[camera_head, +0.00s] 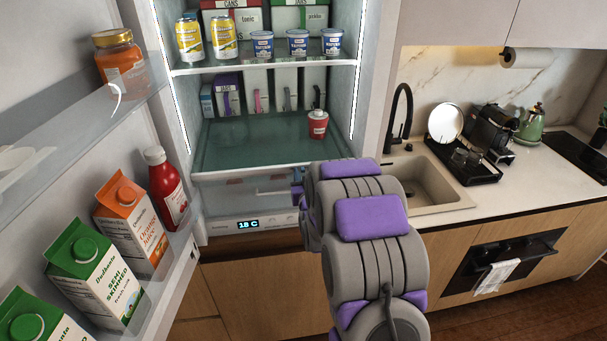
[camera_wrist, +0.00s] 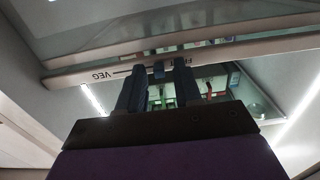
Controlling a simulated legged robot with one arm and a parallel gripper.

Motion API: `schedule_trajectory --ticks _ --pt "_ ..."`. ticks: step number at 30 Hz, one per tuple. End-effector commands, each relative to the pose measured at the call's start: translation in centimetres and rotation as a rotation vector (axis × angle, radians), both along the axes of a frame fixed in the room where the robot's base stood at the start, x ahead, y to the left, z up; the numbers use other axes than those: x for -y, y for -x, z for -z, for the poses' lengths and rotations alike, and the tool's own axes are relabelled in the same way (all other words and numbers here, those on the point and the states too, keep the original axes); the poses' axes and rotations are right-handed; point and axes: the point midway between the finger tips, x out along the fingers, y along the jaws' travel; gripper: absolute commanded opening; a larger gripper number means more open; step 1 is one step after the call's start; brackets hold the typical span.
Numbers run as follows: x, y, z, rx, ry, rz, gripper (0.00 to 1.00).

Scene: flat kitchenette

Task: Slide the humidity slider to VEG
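The humidity strip (camera_wrist: 70,80) is a pale bar on the drawer front in the wrist view, with VEG lettered at its left and a partly hidden label, starting with F, near my fingers. A small dark piece (camera_wrist: 158,70), seemingly the slider knob, shows between my fingertips, nearer the F label than VEG. My gripper (camera_wrist: 159,66) is open, its two dark fingers apart on either side of that piece; I cannot tell whether they touch it. In the head view the drawer (camera_head: 240,194) sits under the lowest fridge shelf, and my arm hides its right end and most of my gripper.
The open fridge door at left holds an orange juice carton (camera_head: 132,222), a milk carton (camera_head: 92,268) and a ketchup bottle (camera_head: 165,187). A display (camera_head: 248,224) reads 18 C below. A counter with a sink (camera_head: 428,183) is at right.

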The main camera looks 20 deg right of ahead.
Motion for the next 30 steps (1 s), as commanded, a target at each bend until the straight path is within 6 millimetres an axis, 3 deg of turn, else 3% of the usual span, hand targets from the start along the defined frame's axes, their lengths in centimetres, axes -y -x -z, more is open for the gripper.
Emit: schedule_trajectory --ticks 10,30 --pt "0.11 -0.02 0.01 0.0 -0.001 0.0 0.0" --pt "0.11 -0.06 -0.04 0.001 -0.001 0.0 0.0"
